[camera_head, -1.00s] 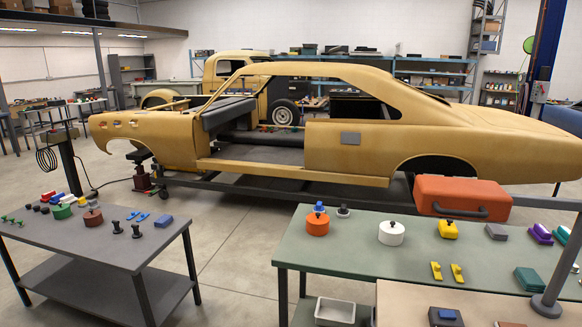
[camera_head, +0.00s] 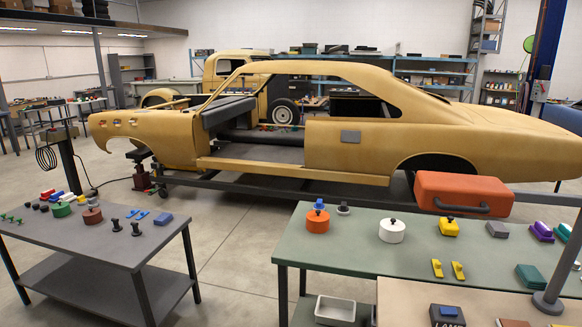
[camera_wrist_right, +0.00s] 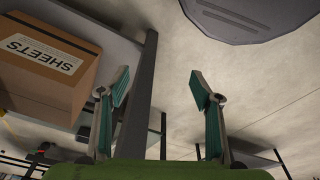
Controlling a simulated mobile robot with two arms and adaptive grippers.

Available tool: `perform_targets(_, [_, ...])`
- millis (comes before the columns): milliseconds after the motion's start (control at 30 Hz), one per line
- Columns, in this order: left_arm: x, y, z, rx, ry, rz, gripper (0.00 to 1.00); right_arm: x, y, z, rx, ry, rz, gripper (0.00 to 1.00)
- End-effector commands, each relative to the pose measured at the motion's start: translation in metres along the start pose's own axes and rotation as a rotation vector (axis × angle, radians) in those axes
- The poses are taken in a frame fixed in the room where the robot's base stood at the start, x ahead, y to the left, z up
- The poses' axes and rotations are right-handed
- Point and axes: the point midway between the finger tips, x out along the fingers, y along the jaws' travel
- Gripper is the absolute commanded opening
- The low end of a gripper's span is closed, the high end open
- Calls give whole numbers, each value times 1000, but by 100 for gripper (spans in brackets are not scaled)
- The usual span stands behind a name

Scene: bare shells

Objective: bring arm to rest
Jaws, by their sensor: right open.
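My right gripper (camera_wrist_right: 160,95) shows in the right wrist view with its two green-padded fingers spread apart and nothing between them. Bare concrete floor and a dark table leg lie behind the fingers. Neither gripper shows in the head view. My left gripper is out of sight.
A cardboard box (camera_wrist_right: 45,68) marked "SHEETS" sits left of the right gripper on a grey surface. In the head view, a grey table (camera_head: 95,243) stands left and a green table (camera_head: 345,250) right, with open floor between. A tan car shell (camera_head: 350,150) stands behind them.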

Motion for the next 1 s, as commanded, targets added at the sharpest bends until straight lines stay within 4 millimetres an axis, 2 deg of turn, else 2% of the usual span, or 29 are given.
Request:
perform_targets(33, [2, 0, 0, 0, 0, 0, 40, 20, -1, 19, -3, -19, -1, 59])
perform_targets(200, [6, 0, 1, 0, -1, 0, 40, 68, -4, 81, -11, -52, -5, 59])
perform_targets(400, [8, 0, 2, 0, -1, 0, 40, 96, -5, 145, -19, -80, -7, 59])
perform_targets(500, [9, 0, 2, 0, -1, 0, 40, 101, -4, 164, -21, -87, -7, 59])
perform_targets(533, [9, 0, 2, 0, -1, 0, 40, 102, -4, 168, -22, -90, -7, 59])
perform_targets(1000, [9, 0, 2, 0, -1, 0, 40, 102, -4, 168, -22, -90, -7, 59])
